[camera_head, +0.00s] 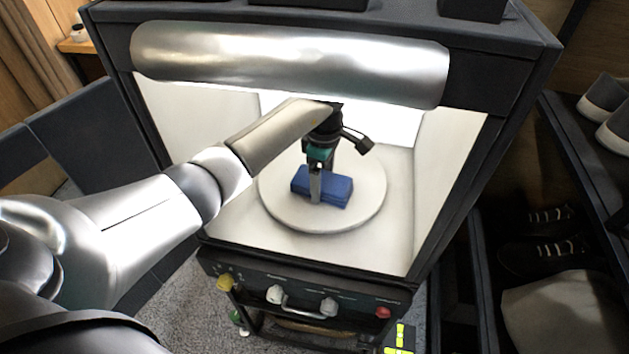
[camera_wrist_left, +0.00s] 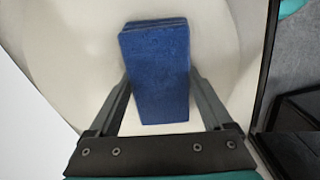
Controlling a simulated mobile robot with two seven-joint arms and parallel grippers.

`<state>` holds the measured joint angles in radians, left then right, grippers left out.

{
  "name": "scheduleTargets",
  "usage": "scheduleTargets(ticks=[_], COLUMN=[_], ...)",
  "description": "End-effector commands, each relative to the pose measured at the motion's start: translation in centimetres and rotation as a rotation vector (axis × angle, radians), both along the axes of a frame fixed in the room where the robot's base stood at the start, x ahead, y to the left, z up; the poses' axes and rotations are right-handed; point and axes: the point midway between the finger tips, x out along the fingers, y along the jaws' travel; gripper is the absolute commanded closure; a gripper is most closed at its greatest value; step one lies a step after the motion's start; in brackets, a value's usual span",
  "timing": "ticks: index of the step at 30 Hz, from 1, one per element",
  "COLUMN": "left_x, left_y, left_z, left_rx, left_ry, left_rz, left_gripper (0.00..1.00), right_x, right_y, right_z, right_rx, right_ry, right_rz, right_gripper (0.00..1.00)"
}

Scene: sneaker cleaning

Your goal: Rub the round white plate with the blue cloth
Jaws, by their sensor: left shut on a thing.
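The round white plate (camera_head: 280,212) lies flat on the floor of a lit, box-like cabinet. The blue cloth (camera_head: 337,190) is a folded, thick block over the middle of the plate. My left gripper (camera_head: 315,190) reaches in from the left and points down, its fingers on either side of the cloth. In the left wrist view, the cloth (camera_wrist_left: 160,75) sits between the two fingers (camera_wrist_left: 160,92), with the pale plate (camera_wrist_left: 85,60) behind it. The cloth seems to touch the plate, though its underside is hidden. My right gripper is not in view.
The cabinet has pale side walls (camera_head: 447,165) and a shiny metal cylinder (camera_head: 290,62) across the top of its opening. A front panel (camera_head: 310,290) with knobs and a handle is below. Shoes (camera_head: 607,115) stand on dark shelves at the right.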

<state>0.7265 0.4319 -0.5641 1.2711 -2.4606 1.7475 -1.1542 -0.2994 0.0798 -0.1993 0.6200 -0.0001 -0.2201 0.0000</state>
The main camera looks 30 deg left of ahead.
Motion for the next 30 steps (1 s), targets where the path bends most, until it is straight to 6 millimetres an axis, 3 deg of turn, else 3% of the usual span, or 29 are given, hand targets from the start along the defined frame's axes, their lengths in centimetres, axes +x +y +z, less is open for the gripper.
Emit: scheduleTargets(ticks=[16, 23, 30], left_x=[1.3, 1.3, 0.4], left_y=[-3.2, -3.1, -1.2], left_z=[-0.1, -0.4, -0.4], left_rx=[0.0, 0.002, 0.004], left_ry=[0.002, 0.003, 0.007], left_rz=[-0.002, 0.0, 0.001], left_gripper=[0.61, 0.61, 0.6], right_x=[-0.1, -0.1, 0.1], right_y=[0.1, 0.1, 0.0], right_z=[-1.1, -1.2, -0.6], right_rx=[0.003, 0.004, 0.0], right_ry=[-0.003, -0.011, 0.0], right_rz=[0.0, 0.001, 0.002], right_gripper=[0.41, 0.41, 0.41])
